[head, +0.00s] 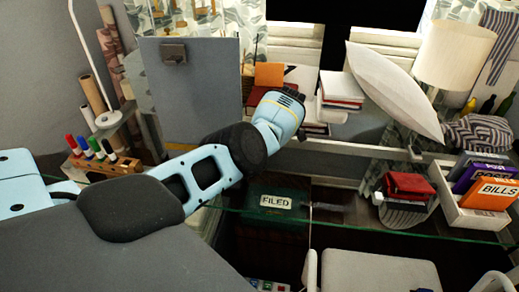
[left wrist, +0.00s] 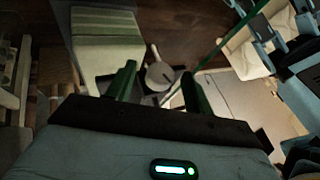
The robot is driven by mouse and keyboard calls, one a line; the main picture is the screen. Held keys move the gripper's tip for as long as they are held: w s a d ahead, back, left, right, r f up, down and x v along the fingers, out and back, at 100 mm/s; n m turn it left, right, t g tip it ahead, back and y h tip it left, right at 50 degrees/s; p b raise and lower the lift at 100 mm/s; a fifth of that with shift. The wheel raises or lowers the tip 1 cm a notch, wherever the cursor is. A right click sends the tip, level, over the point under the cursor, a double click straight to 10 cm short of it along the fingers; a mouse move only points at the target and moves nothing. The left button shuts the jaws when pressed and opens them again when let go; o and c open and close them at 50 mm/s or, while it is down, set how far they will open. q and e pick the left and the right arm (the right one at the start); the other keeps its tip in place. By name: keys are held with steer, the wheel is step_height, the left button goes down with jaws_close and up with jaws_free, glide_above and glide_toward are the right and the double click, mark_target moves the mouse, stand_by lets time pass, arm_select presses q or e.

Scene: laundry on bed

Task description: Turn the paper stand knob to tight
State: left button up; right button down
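I cannot pick out the paper stand's knob for certain. A grey upright board (head: 192,95) with a dark clip (head: 173,52) stands at the back left of the desk in the head view. My left arm reaches in front of it, and the left gripper's fingers are hidden there behind the wrist. In the left wrist view my left gripper (left wrist: 158,68) has its two dark green fingers apart with nothing held. A round grey thing with a short rod (left wrist: 160,75) shows beyond the gap, apparently well below. My right gripper is not seen.
Markers (head: 88,147) stand at left. A green "FILED" box (head: 276,201) sits below; a white chair (head: 375,270) is in front.

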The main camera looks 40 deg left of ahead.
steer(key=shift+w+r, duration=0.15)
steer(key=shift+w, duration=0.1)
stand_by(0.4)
